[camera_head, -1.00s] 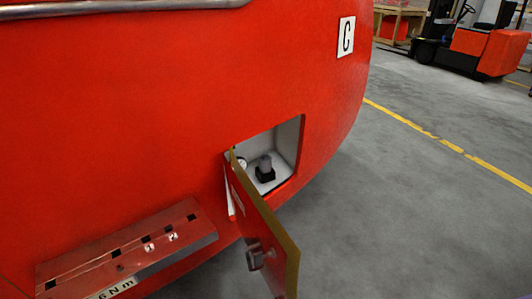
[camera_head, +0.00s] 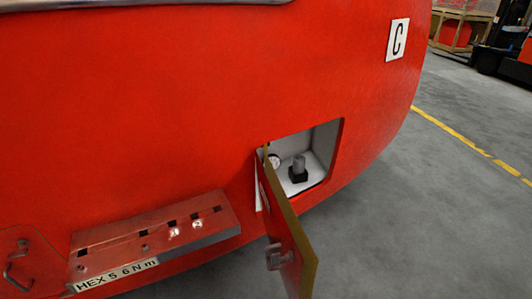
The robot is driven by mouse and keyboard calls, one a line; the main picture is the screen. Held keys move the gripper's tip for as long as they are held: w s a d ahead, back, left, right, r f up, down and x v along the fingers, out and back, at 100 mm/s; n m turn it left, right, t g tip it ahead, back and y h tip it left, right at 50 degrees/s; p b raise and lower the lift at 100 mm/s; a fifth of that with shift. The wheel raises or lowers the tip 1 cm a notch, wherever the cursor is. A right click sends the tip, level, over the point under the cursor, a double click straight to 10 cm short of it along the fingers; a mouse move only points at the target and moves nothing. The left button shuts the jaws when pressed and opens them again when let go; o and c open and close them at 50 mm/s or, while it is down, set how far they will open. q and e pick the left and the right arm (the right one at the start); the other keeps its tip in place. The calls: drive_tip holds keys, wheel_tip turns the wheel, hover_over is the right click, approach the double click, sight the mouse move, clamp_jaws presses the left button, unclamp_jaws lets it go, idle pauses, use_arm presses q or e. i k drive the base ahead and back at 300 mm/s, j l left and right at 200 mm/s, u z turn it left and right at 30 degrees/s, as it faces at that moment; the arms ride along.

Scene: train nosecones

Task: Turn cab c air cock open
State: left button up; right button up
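The red cab nose (camera_head: 180,110) fills most of the head view and bears a white plate with a black letter C (camera_head: 397,39). A square recess with pale walls (camera_head: 322,145) is open in its lower right side. Inside it stands a grey air cock (camera_head: 299,163) on a black base, with a round white gauge (camera_head: 274,160) to its left, partly hidden by the door edge. The hatch door (camera_head: 290,245) hangs open toward me, with a metal latch (camera_head: 278,257) on its face. Neither of my grippers shows in this view.
A red metal ledge (camera_head: 150,240) with square slots and a "HEX 5 6 N m" label (camera_head: 117,275) juts out left of the door. Grey floor (camera_head: 430,200) with a yellow line (camera_head: 465,140) is free at right. A forklift (camera_head: 500,45) stands far back.

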sight(266, 145)
drive_tip(key=l+z, duration=0.2)
drive_tip(key=z, duration=2.15)
drive_tip(key=i+u, duration=0.35)
drive_tip(key=i, duration=0.3)
drive_tip(key=i+l+u, duration=0.1)
drive_tip(key=i+u, duration=0.25)
drive_tip(key=i, duration=0.3)
drive_tip(key=i+j+u, duration=0.1)
drive_tip(key=i+u, duration=0.6)
drive_tip(key=u, duration=0.2)
drive_tip(key=i+l+u, duration=0.1)
drive_tip(key=i+u, duration=0.35)
drive_tip(key=k, duration=0.1)
